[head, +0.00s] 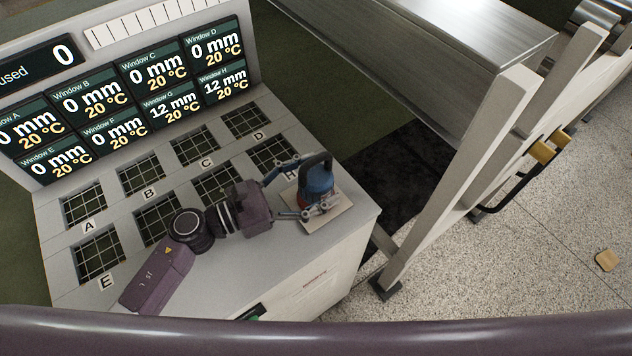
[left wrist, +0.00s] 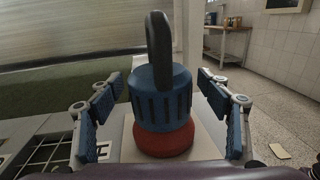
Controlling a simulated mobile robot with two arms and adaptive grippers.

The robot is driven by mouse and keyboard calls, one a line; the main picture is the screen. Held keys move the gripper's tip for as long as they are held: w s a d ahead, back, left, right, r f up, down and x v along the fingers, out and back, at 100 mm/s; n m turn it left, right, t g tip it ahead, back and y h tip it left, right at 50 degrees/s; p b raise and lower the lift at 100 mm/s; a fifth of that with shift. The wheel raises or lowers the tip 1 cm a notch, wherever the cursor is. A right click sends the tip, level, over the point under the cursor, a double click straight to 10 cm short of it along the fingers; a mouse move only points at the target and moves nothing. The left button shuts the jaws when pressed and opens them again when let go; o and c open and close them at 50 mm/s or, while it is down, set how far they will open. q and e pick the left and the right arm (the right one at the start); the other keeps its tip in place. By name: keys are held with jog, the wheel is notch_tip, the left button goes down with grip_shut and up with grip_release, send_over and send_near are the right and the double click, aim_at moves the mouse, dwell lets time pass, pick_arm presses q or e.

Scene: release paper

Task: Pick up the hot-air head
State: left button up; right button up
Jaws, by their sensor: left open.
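The hot-air head (head: 318,180) is a blue ribbed body with a red base and a dark loop handle. It stands upright on a pale square pad (head: 340,213) at the right end of the console top. In the left wrist view the hot-air head (left wrist: 162,100) is centred between the fingers. My left gripper (head: 303,190) is open around it, one finger on each side, with visible gaps between the fingers and the body in the left wrist view (left wrist: 160,125). My right gripper is not in view.
The console top (head: 265,258) has several gridded windows lettered A to H, with display screens (head: 130,85) behind. A metal-topped bench (head: 440,50) with pale posts stands to the right. A small tan block (head: 607,260) lies on the speckled floor.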

pick_arm(q)
grip_shut()
jog(key=shift+r, duration=0.2)
dwell(0.6)
